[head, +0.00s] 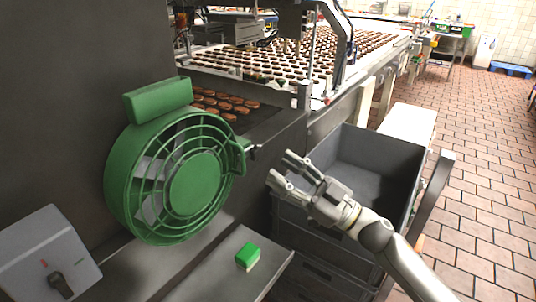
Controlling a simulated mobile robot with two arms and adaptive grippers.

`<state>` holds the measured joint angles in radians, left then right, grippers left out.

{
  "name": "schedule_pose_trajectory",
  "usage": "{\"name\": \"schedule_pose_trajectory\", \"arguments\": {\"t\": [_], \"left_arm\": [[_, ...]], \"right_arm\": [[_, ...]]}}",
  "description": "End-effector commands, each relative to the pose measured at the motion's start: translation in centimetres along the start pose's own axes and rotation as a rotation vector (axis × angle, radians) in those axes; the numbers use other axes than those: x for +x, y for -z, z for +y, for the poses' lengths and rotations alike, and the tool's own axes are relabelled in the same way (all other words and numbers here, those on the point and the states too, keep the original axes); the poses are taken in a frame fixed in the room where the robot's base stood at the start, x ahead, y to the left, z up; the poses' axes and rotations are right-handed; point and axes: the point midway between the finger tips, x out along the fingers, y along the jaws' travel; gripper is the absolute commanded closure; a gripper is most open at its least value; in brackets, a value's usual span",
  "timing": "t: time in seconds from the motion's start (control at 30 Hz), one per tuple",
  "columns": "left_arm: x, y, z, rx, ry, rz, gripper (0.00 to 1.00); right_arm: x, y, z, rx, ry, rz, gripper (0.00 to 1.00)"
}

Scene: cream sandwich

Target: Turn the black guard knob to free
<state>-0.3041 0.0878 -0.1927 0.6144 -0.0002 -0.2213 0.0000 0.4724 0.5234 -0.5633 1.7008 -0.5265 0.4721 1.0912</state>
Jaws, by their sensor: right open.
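The black guard knob (59,285) is on the sloped face of a grey box (48,262) at the lower left of the head view. A small red mark shows just above the knob. Its exact setting is too small to tell. A round green fan guard (178,178) with a green block on top stands to the right of the box. My right gripper (281,170) is open and empty, right of the fan guard and above the dark crates, well away from the knob. My left gripper is not in view.
Stacked dark crates (385,150) stand at the right. A conveyor (225,62) with many brown biscuits runs behind. Tiled floor (490,150) is open at the right.

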Motion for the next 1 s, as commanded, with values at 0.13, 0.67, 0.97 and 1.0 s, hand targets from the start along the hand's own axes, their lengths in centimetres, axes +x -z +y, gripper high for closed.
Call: {"name": "schedule_pose_trajectory", "arguments": {"t": [0.13, 0.67, 0.97, 1.0], "left_arm": [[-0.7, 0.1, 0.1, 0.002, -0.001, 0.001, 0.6], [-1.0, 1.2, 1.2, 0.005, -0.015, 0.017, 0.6], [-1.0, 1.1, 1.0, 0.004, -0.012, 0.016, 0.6], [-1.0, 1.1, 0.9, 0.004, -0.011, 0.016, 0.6]], "right_arm": [[2.9, 0.2, 0.0, -0.001, 0.001, 0.002, 0.58], [5.4, 0.0, 0.0, -0.003, 0.001, -0.001, 0.58], [5.4, 0.0, 0.0, -0.003, 0.001, -0.001, 0.91], [5.4, 0.0, 0.0, -0.003, 0.001, -0.001, 0.91]]}}
